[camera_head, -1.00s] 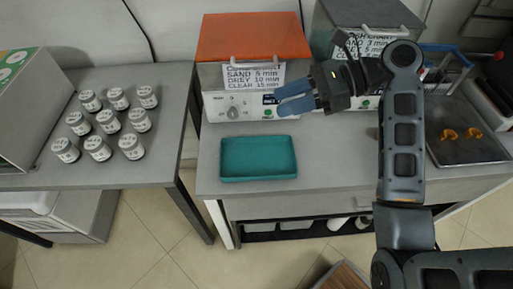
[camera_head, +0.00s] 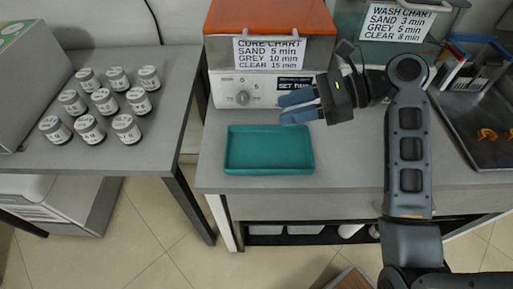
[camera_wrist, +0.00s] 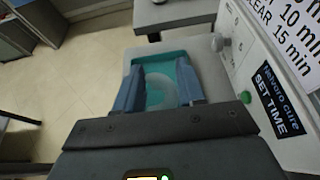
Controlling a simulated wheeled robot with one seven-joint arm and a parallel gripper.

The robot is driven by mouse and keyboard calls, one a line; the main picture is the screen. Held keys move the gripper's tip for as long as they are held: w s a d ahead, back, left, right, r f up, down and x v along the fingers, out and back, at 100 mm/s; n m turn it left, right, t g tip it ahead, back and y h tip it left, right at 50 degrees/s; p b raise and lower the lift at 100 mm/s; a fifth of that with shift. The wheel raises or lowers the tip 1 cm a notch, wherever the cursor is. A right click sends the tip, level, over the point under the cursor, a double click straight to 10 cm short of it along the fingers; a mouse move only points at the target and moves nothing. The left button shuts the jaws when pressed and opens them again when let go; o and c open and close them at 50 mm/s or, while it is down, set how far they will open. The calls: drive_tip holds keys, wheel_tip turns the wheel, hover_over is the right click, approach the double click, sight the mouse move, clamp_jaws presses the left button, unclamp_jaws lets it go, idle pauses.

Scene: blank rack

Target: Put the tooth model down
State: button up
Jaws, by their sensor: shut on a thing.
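In the wrist view a pale, see-through piece, which looks like a clear tooth model (camera_wrist: 160,92), sits between the two blue fingers of my gripper (camera_wrist: 162,86). My gripper is shut on it. In the head view my gripper (camera_head: 284,107) points left, in front of the orange-topped curing machine and over the far side of a teal tray (camera_head: 232,167). The model cannot be made out there. The tray is empty on the grey bench and also shows in the wrist view behind the fingers (camera_wrist: 174,57).
The orange-topped curing machine (camera_head: 225,88) stands behind the tray with a cure chart. A wash machine (camera_head: 355,60) is behind my arm. Several labelled jars (camera_head: 89,129) stand on the left table. A metal tray (camera_head: 465,125) with orange pieces is at right. Bench around the teal tray is clear.

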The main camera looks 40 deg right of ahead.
drive_tip(key=x, duration=0.3)
drive_tip(key=s+f+x, duration=0.1)
drive_tip(key=x, duration=0.3)
drive_tip(key=b+x, duration=0.1)
drive_tip(key=x, duration=0.3)
drive_tip(key=shift+s+a+f, duration=0.2)
drive_tip(key=shift+f, duration=0.2)
wheel_tip(320, 180, down, 4)
drive_tip(key=shift+f+b, duration=0.1)
drive_tip(key=shift+b, duration=0.35)
drive_tip(key=o, duration=1)
drive_tip(key=p+v, duration=0.1)
drive_tip(key=v, duration=1.1)
